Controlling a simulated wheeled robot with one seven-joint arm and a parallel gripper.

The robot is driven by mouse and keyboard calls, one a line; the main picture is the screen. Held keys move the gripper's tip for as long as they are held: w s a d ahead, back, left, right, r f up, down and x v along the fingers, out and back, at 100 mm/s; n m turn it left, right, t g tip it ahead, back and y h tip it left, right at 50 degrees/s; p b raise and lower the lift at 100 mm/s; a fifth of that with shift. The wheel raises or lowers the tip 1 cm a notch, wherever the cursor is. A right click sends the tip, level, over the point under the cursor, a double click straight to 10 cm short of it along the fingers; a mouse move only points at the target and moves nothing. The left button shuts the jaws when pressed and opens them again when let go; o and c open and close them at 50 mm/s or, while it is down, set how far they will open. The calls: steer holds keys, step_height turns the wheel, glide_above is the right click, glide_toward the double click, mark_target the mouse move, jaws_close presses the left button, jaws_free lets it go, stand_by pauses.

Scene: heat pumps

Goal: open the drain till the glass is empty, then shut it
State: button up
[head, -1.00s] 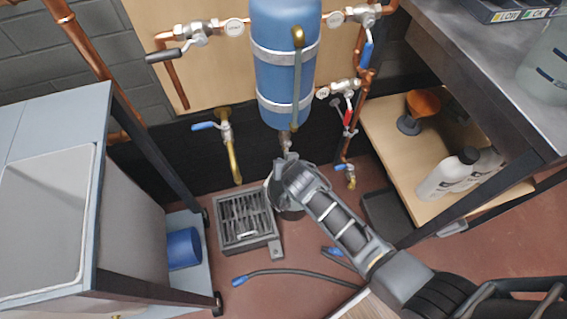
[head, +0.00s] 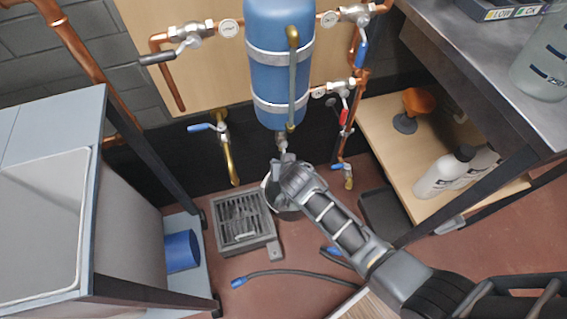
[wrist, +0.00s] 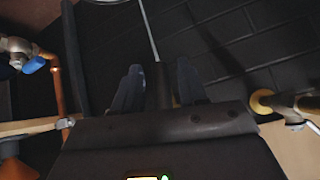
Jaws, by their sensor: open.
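A blue cylindrical vessel (head: 268,70) with two metal bands hangs on the wooden panel. A slim upright tube with brass ends (head: 292,85), perhaps the glass, runs down its front; its level cannot be read. A small metal fitting (head: 282,142), perhaps the drain, hangs below the vessel. My gripper (head: 283,165) is just below this fitting and partly hides it. In the wrist view my gripper (wrist: 160,88) shows two dark fingers apart, with a dark upright piece between them. I cannot tell whether they touch it. A round pale-rimmed container (head: 268,187) is mostly hidden behind my gripper.
A floor grate (head: 240,222) lies left of my gripper. A brass tap with a blue handle (head: 224,140) is on the wall. A red-handled valve (head: 344,115) is at right. A grey cabinet (head: 130,230) and a workbench (head: 490,100) flank the space. A hose (head: 290,272) lies on the floor.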

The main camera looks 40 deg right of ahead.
steer(key=p+v, duration=0.1)
steer(key=v, duration=0.6)
steer(key=shift+s+r+p, duration=0.15)
steer(key=shift+s+p, duration=0.1)
steer(key=shift+p, duration=0.15)
stand_by(6.9)
